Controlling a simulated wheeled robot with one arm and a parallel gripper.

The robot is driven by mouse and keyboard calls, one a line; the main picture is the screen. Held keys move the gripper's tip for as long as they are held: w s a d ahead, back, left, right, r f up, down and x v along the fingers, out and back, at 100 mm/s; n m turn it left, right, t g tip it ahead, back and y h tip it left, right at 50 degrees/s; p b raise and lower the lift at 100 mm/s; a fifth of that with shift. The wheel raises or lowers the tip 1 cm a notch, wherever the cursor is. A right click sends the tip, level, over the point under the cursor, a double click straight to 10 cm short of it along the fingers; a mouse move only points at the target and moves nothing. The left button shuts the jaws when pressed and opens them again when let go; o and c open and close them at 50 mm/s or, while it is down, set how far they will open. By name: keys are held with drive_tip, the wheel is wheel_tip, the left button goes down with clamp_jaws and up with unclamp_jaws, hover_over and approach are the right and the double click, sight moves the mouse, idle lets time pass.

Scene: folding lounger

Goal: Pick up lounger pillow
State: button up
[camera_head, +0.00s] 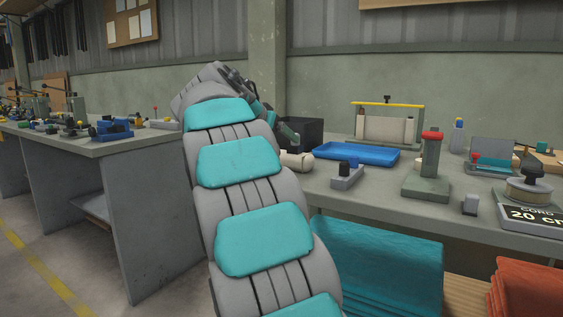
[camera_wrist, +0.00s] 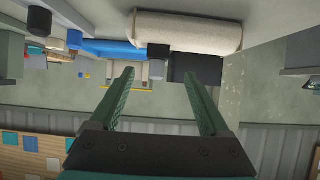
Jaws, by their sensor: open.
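A cream, rounded roll that looks like the lounger pillow (camera_head: 297,161) lies on the workbench at the left end of the blue tray, partly hidden behind my arm. In the wrist view, which is upside down, the pillow (camera_wrist: 188,29) lies across the top, beyond the fingertips and apart from them. My gripper (camera_wrist: 159,73) is open, with two green ridged fingers spread and nothing between them. In the head view my arm covers much of the middle and the gripper is hardly distinguishable.
A black box (camera_head: 302,134) stands right behind the pillow. Teal folded fabric (camera_head: 379,265) sits below.

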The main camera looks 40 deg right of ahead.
sight(293, 144)
drive_tip(key=p+x, duration=0.1)
drive_tip(key=x, duration=0.6)
drive_tip(key=shift+d+f, duration=0.15)
drive_tip(key=shift+d, duration=0.15)
clamp_jaws()
idle(0.4)
